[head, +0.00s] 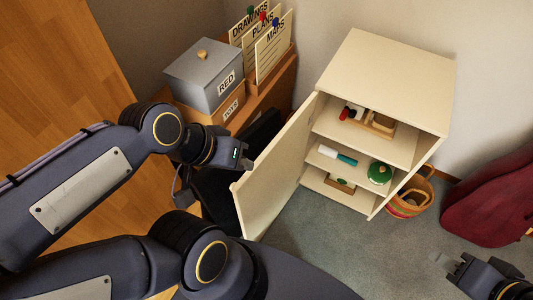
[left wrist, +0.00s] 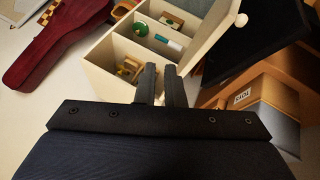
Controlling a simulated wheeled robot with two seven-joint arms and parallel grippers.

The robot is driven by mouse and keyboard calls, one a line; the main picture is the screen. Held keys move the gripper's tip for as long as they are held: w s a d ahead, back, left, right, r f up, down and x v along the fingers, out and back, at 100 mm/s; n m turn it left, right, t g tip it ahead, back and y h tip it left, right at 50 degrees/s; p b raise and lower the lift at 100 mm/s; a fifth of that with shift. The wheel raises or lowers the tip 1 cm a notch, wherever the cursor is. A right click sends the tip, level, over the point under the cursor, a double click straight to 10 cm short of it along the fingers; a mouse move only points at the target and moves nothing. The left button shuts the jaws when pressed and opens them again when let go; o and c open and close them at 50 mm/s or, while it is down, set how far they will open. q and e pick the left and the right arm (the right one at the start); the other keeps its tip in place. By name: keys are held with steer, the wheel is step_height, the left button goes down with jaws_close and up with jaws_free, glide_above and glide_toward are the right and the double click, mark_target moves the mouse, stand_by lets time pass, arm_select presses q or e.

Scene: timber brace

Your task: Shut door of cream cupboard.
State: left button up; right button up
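The cream cupboard (head: 392,75) stands against the wall, and its door (head: 278,170) is swung wide open to the left. The door's free edge points toward me, with a small pale knob (head: 234,187) near its top. In the left wrist view the cupboard (left wrist: 108,50), the door (left wrist: 215,40) and the knob (left wrist: 241,20) also show. My left gripper (head: 247,163) is beside the door's outer face, apparently empty; its fingers (left wrist: 161,75) are nearly together. Whether it touches the door is unclear. My right gripper (head: 447,262) is low at right, away from the cupboard, its fingers hard to make out.
Shelves hold a wooden tray (head: 378,124), a teal-and-white cylinder (head: 338,155) and a green round item (head: 379,173). A basket (head: 410,202) and red instrument case (head: 495,200) stand right. Boxes (head: 208,80) sit on a wooden unit behind my left arm. Carpet (head: 340,240) before the cupboard is clear.

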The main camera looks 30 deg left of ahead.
arm_select(q)
steer(key=w+n, duration=0.1)
steer(key=w+a+n+g, duration=0.1)
steer(key=w+a+n, duration=0.1)
steer(key=w, duration=0.1)
steer(key=shift+a+f, duration=0.1)
steer(key=shift+f, duration=0.15)
jaws_close()
steer(key=w+a+f+n+g+y+p, duration=0.1)
steer(key=w+a+f+n+g, duration=0.1)
steer(key=w+a+f+n, duration=0.4)
steer(key=w+a+f+n+g+p, duration=0.1)
steer(key=w+a+f+n+g, duration=0.2)
steer(key=a+f+n, duration=0.35)
steer(key=d+f+m, duration=0.1)
steer(key=d+f, duration=0.7)
steer(key=f, duration=0.3)
steer(key=shift+s, duration=0.3)
steer(key=shift+d, duration=0.1)
